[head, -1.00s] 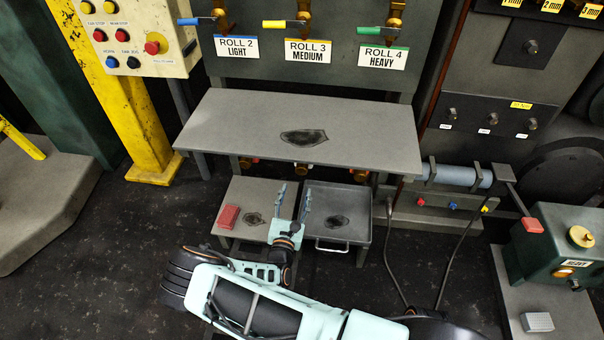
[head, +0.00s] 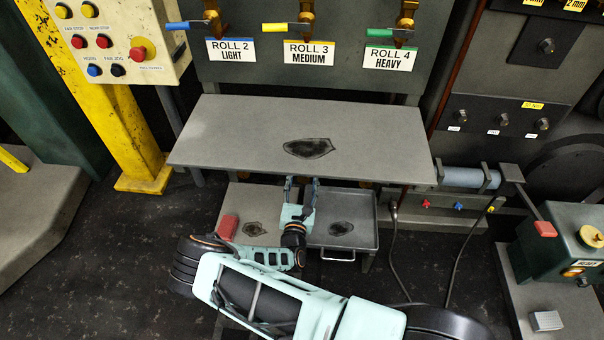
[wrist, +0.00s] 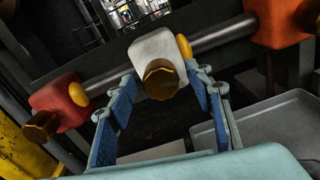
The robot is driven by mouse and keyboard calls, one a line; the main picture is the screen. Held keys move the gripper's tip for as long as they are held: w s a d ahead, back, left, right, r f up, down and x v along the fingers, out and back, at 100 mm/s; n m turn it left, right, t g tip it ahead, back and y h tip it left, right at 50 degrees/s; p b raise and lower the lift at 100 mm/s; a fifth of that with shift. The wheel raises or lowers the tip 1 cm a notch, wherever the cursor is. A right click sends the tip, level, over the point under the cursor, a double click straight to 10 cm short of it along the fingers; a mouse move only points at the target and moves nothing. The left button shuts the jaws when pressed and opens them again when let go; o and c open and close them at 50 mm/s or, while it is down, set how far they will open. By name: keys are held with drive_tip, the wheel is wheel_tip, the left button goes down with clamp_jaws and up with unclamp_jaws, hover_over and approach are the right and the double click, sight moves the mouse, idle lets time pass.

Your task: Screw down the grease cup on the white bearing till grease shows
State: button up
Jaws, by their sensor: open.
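In the wrist view the white bearing (wrist: 151,46) sits on a grey shaft, with a brass grease cup (wrist: 160,77) on its near side, facing me. My gripper (wrist: 160,72) is open, with one blue-padded finger on each side of the cup in the picture. I cannot tell whether the pads touch it or how deep they reach. In the head view my gripper (head: 300,184) is at the front edge of the grey shelf (head: 230,130), which hides the bearing and cup. No grease is discernible.
Red bearings stand left (wrist: 62,97) and right (wrist: 280,20) on the shaft, the left one with its own brass cup (wrist: 40,125). Below the shelf are a grey tray (head: 368,240) and a red block (head: 228,227).

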drive_tip(key=shift+w+d, duration=0.1)
drive_tip(key=shift+w, duration=0.35)
drive_tip(key=shift+c, duration=0.2)
drive_tip(key=c, duration=1.1)
drive_tip(key=shift+r+m+p, duration=0.1)
drive_tip(key=shift+m+p, duration=0.2)
drive_tip(key=shift+p, duration=0.05)
drive_tip(key=shift+r+m+p, duration=0.1)
drive_tip(key=shift+m+p, duration=0.4)
drive_tip(key=shift+p, duration=0.15)
drive_tip(key=shift+m+p, duration=1.1)
drive_tip(key=shift+p, duration=0.1)
drive_tip(key=m+p, duration=0.3)
drive_tip(key=m, duration=0.2)
drive_tip(key=shift+p, duration=0.3)
drive_tip(key=shift+f+m, duration=0.2)
drive_tip(key=shift+m, duration=0.1)
